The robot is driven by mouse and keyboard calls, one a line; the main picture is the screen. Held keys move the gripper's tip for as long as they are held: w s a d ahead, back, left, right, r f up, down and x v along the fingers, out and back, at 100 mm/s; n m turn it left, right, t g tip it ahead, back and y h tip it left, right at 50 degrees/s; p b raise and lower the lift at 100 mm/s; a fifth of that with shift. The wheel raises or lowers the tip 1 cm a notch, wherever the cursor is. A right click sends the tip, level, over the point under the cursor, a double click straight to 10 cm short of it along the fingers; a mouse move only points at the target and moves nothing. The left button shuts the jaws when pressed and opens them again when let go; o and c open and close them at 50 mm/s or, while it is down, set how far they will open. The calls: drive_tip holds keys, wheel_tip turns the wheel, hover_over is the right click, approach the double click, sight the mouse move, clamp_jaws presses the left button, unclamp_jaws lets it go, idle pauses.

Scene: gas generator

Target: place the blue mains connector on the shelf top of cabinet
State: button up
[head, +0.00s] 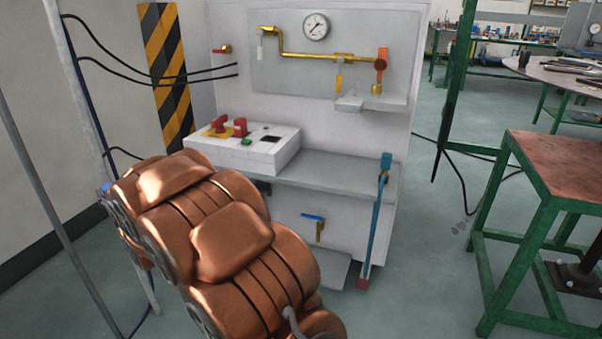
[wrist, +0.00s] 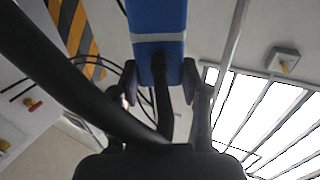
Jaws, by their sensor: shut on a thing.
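In the wrist view the blue mains connector (wrist: 157,35), a blue block with a pale band, sits between the two dark fingers of my gripper (wrist: 160,80). The gripper is shut on it, and a dark cable hangs from its near end. In the head view the white cabinet (head: 310,190) stands behind my copper-coloured arm. Its grey shelf top (head: 345,176) runs across the front, with its right part bare. My arm hides the gripper in the head view. A small blue patch shows at the arm's left edge; I cannot tell whether it is the connector.
A white control box (head: 245,150) with red switches takes the shelf's left part. A blue bar (head: 379,215) leans at the shelf's right end. A pressure gauge (head: 315,26) and brass pipe are above. Black cables hang at left. A green-legged table (head: 555,160) stands at right.

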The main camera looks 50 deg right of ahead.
drive_tip(key=s+d+r+m+g+h, duration=0.1)
drive_tip(key=s+d+m+g+h, duration=0.2)
drive_tip(key=s+d, duration=0.6)
drive_tip(key=s+d+m+g+h, duration=0.1)
drive_tip(key=s+d+m+h, duration=0.35)
drive_tip(key=d, duration=0.75)
drive_tip(key=s+d+r+m+g+h, duration=0.1)
drive_tip(key=s+d+m+g+h, duration=0.15)
drive_tip(key=s+d+h, duration=0.65)
drive_tip(key=s+d+r+m+g, duration=0.3)
drive_tip(key=s+d+g, duration=0.2)
drive_tip(key=s+d, duration=0.6)
drive_tip(key=shift+y, duration=0.35)
drive_tip(key=shift+w+d+f+b, duration=0.8)
drive_tip(key=shift+d+b, duration=0.25)
drive_tip(key=shift+d, duration=1.25)
drive_tip(key=shift+w+d+f+b, duration=0.85)
drive_tip(key=shift+d+b, duration=0.15)
drive_tip(key=shift+d, duration=1.25)
drive_tip(key=shift+w+d+f+b, duration=0.8)
drive_tip(key=shift+d+b, duration=0.25)
drive_tip(key=shift+d, duration=1.25)
drive_tip(key=shift+f, duration=0.2)
drive_tip(key=o, duration=1.3)
drive_tip(key=shift+c, duration=0.2)
drive_tip(key=shift+s+r, duration=0.1)
